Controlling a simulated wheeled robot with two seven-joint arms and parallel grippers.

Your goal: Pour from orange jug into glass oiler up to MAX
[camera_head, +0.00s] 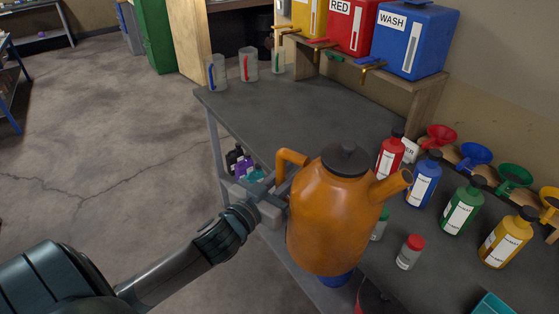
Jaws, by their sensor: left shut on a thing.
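The orange jug (333,225) is upright with a dark lid and a spout pointing right. My left gripper (281,192) is shut on its handle at the jug's left side. The jug hangs in front of the near edge of the bench, and I cannot tell whether it touches anything. A small clear container with a red cap (409,253) stands right of the jug. Another with a green cap (379,226) is partly hidden behind the jug. I cannot tell which is the glass oiler, and no MAX mark is readable. My right gripper is out of view.
The grey bench (300,118) has free room at its far left. Red (391,155), blue (423,182), green (462,207) and yellow (508,238) bottles stand at the right, before coloured funnels (474,155). Clear measuring jugs (248,65) stand at the back. A blue object (336,280) shows below the jug.

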